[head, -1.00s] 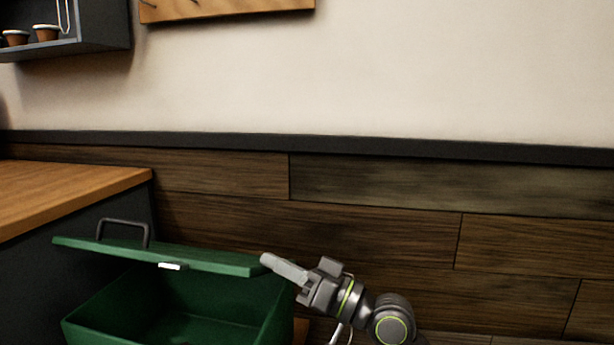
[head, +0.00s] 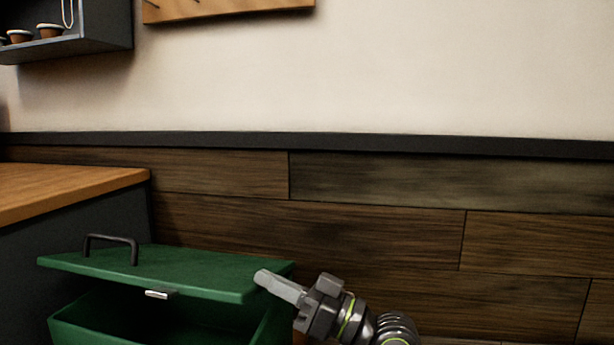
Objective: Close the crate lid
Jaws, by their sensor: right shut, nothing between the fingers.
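The green crate (head: 85,330) stands at the bottom left of the head view, its lower part cut off by the frame edge. Its green lid (head: 190,270) is tilted partly open, with a dark gap between its front edge and the crate rim. The lid has a dark handle (head: 112,239) on top and a pale latch (head: 160,294) at its front edge. My right gripper (head: 262,278) is shut and empty, its fingertips at the lid's right front corner, seemingly touching it. My left gripper is not in view.
A counter with a wooden top (head: 70,188) stands left of and behind the crate. A wood-panelled wall (head: 380,230) runs behind. A shelf with small pots (head: 50,31) hangs at the upper left. The space right of my arm looks clear.

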